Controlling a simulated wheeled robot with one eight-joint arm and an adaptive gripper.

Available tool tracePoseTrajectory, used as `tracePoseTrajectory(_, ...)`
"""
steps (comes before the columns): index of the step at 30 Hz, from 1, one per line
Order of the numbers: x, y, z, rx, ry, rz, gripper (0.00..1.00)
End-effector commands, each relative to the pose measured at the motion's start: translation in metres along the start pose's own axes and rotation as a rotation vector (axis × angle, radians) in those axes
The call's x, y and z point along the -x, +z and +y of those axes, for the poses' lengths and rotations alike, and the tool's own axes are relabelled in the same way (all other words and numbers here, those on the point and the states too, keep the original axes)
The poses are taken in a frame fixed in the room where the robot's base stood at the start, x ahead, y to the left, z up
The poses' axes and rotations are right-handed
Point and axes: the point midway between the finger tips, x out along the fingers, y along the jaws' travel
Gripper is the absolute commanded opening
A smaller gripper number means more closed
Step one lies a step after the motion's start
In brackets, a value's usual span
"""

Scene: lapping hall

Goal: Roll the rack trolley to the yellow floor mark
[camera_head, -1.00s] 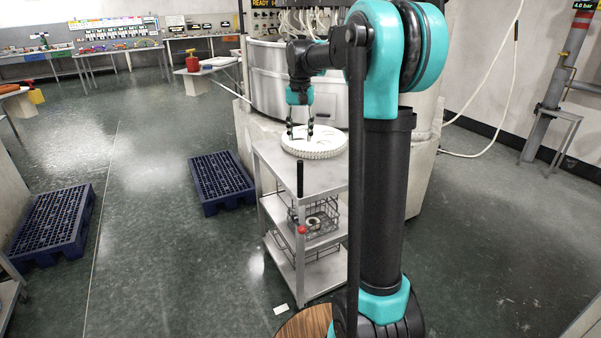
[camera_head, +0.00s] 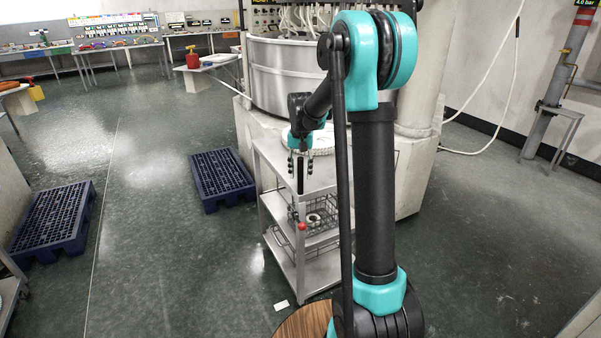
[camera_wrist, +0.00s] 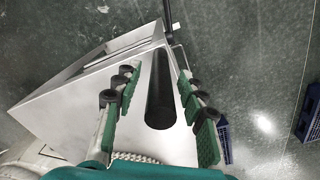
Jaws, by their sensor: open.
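The rack trolley (camera_head: 283,187) is a grey metal cart with three shelves, standing beside the big round machine. A black upright handle (camera_head: 300,184) with a red knob (camera_head: 302,227) below it is at its near side. My gripper (camera_head: 300,168) is open at the upper part of this handle. In the wrist view the black handle (camera_wrist: 160,100) lies between my spread fingers (camera_wrist: 160,82), with gaps on both sides. The trolley top (camera_wrist: 70,105) also shows there. No yellow floor mark is visible in these views.
A white toothed disc (camera_head: 325,146) lies on the trolley top, partly hidden by my arm. A wire basket (camera_head: 325,222) sits on the middle shelf. Blue pallets (camera_head: 222,178) (camera_head: 55,222) lie on the floor to the left, with clear floor between them.

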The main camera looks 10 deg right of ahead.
Motion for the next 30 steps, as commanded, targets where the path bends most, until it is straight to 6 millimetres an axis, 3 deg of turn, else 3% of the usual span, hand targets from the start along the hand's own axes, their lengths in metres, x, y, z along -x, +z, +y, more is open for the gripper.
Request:
tracePoseTrajectory(9,-0.0026,0.0001,0.0001,0.000,0.000,0.000,0.41)
tracePoseTrajectory(19,-0.0024,0.0001,0.0000,0.000,0.000,0.000,0.00)
tracePoseTrajectory(30,-0.0023,0.0001,0.0000,0.000,0.000,0.000,0.00)
